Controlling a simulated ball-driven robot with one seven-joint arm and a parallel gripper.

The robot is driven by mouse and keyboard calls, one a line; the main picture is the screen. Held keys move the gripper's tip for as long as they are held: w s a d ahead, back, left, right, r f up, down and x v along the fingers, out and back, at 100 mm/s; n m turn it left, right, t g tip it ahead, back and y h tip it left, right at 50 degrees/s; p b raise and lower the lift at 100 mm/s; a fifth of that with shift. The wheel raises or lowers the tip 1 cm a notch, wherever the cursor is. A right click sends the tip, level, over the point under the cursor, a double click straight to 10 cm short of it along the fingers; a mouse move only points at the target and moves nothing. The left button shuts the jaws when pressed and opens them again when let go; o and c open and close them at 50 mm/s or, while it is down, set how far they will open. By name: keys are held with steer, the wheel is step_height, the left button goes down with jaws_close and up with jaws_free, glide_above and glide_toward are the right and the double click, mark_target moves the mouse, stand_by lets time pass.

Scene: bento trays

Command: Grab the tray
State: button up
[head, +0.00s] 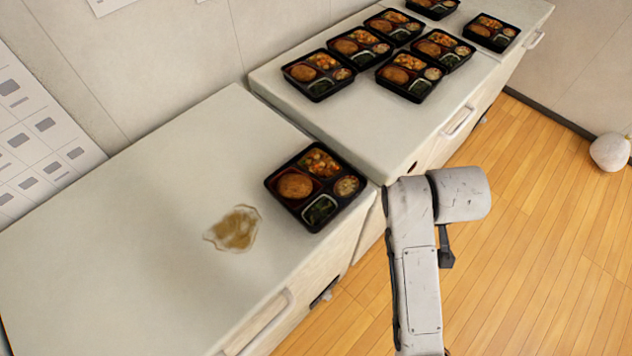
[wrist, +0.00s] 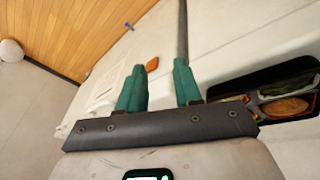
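A black bento tray (head: 333,213) with compartments of food sits alone near the right edge of the near counter in the head view. Several similar trays (head: 322,94) stand in a group on the far counter. In the wrist view, part of one black tray (wrist: 226,87) shows at the right, cut off by the frame; I cannot be sure which tray it is. My gripper (wrist: 160,66) has two green fingers spread apart with nothing held between them, left of that tray and apart from it. The gripper's fingers do not show in the head view.
A brown spill (head: 234,229) lies on the near counter (head: 120,235), left of the lone tray. The far counter (head: 300,125) joins at a seam. Handles (head: 458,122) stick out from the cabinet fronts. The wooden floor (head: 540,230) at right is mostly clear, with a pale rounded object (head: 609,152) by the wall.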

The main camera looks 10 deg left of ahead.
steer(key=w+a+r+n+g, duration=0.1)
steer(key=w+a+r+n, duration=0.1)
steer(key=a, duration=0.6)
steer(key=w+a+r+n+g, duration=0.1)
steer(key=w+a+r, duration=0.1)
steer(key=a, duration=0.6)
step_height(320, 180, up, 3)
steer(key=n+g, duration=0.1)
steer(key=n, duration=0.2)
glide_above(286, 206)
steer(key=shift+y, duration=0.3)
steer(key=shift+f+b, duration=1.3)
steer(key=shift+f, duration=3.85)
jaws_close()
